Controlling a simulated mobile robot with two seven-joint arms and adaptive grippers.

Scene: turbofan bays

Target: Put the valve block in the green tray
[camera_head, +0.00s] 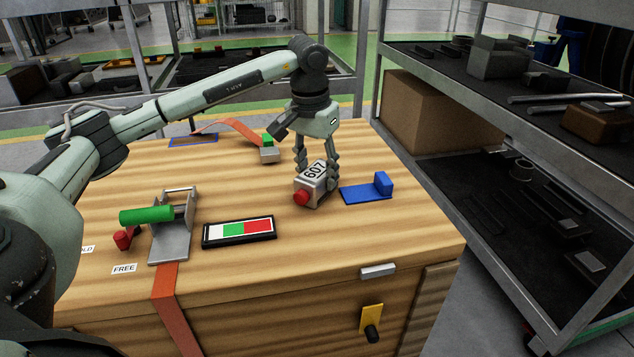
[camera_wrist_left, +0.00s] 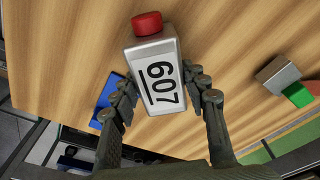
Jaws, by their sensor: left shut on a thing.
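A pale grey block marked 607 with a red cap (camera_head: 312,184), which I take to be the valve block, is between the fingers of my left gripper (camera_head: 318,180). The left wrist view shows the block (camera_wrist_left: 155,80) with the fingers (camera_wrist_left: 163,100) shut on its two sides, red cap pointing away. I cannot tell whether it touches the wooden top. A black-framed flat piece with white, green and red fields (camera_head: 238,232) lies left of and nearer than the block; no separate green tray is clear. My right gripper is not in view.
A blue bracket (camera_head: 365,192) lies just right of the block. A grey clamp with a green handle (camera_head: 172,225) stands at the left. A small grey and green piece (camera_head: 268,150) with an orange strap is behind. A metal rack (camera_head: 440,85) stands beyond the right edge.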

